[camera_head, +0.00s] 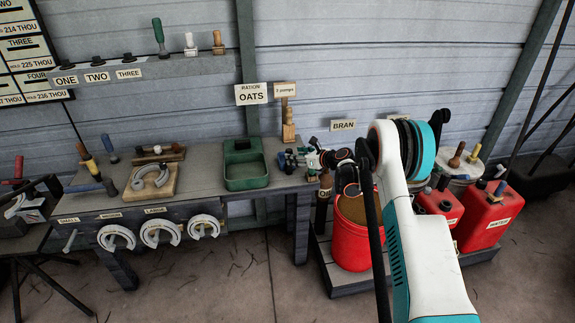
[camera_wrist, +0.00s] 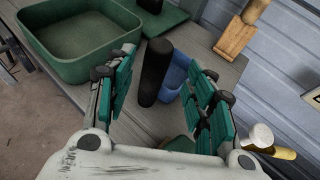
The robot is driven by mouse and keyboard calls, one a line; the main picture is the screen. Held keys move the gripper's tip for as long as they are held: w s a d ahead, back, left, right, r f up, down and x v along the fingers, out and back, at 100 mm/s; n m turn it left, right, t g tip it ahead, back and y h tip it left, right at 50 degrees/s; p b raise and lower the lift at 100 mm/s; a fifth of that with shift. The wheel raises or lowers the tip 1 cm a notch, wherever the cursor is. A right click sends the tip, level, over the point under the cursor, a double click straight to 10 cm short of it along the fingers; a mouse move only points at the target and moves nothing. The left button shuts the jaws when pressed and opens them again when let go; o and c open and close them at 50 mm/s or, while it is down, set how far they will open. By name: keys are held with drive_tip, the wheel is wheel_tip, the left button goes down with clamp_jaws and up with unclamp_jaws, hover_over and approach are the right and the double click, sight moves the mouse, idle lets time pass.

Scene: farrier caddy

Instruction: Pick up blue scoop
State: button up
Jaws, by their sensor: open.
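The blue scoop (camera_wrist: 177,76) lies on the grey bench in the wrist view, with a thick black handle (camera_wrist: 153,70) along its left side. My gripper (camera_wrist: 161,72) is open, with one teal-padded finger to the left and one to the right of the scoop and handle. I cannot tell whether either finger touches them. In the head view my gripper (camera_head: 300,158) is at the right end of the bench, and the scoop is small and mostly hidden by it.
A green tray (camera_wrist: 75,72) stands left of my gripper; it shows on the bench in the head view (camera_head: 246,183). A wooden block with a handle (camera_wrist: 236,38) is at the back right, near the wall. A red bucket (camera_head: 352,245) stands below, right of the bench.

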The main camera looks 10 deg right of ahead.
drive_tip(key=b+x, duration=0.2)
drive_tip(key=x, duration=0.3)
drive_tip(key=shift+s+a, duration=0.15)
drive_tip(key=shift+a, duration=0.05)
drive_tip(key=shift+r, duration=0.15)
clamp_jaws()
wheel_tip(320, 180, up, 20)
drive_tip(key=p, duration=0.6)
drive_tip(key=c, duration=0.7)
unclamp_jaws()
clamp_jaws()
